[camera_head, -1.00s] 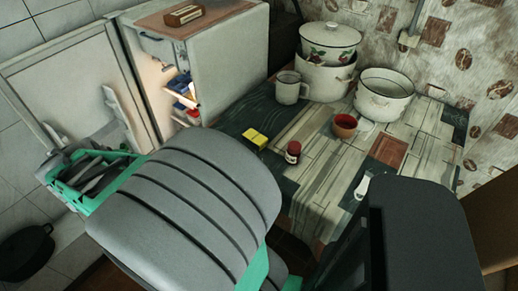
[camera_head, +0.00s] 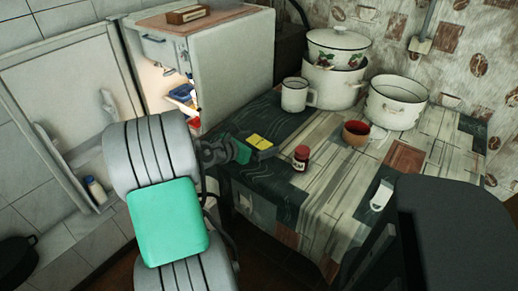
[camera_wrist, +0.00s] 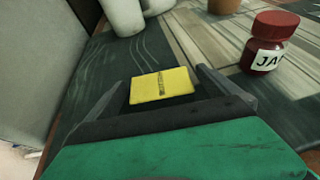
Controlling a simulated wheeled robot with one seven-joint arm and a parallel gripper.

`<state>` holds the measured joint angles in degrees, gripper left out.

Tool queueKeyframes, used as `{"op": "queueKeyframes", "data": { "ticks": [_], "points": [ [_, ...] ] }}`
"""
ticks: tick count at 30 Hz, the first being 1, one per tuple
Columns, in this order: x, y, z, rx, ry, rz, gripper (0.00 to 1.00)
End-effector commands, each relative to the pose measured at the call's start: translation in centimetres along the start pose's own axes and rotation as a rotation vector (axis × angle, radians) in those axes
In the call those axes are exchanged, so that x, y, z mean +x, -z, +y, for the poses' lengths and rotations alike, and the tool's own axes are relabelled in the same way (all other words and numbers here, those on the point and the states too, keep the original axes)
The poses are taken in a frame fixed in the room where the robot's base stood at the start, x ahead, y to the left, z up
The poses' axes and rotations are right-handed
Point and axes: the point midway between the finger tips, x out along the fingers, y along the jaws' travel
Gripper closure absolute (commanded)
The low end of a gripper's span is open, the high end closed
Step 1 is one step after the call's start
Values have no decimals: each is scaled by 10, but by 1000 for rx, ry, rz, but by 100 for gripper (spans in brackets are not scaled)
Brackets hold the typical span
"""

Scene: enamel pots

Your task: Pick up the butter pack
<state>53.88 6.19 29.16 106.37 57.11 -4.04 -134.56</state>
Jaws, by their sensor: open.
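The butter pack is a small yellow block (camera_head: 259,142) lying on the dark left part of the table. In the wrist view the butter pack (camera_wrist: 161,86) sits between the two fingers of my gripper (camera_wrist: 158,88). The fingers are apart, with a gap visible on each side of the pack. In the head view my gripper (camera_head: 256,149) is low at the table's left edge, reaching in beside the pack. The near edge of the pack is close to the gripper's dark palm; whether they touch I cannot tell.
A red jam jar (camera_head: 301,158) stands right of the pack. A white mug (camera_head: 297,95), a brown cup (camera_head: 356,133), an enamel pot (camera_head: 396,103) and stacked pots (camera_head: 334,72) stand farther back. The open fridge (camera_head: 228,75) is close on the left.

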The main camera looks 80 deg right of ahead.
Motion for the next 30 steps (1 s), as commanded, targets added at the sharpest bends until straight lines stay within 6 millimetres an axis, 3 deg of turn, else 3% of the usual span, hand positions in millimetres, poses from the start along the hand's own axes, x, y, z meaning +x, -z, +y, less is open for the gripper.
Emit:
{"op": "queueKeyframes", "data": {
  "ticks": [6,30],
  "points": [
    [1,0,0,0,-1,0,0],
    [1,0,0,1,-1,1,65]
  ]
}}
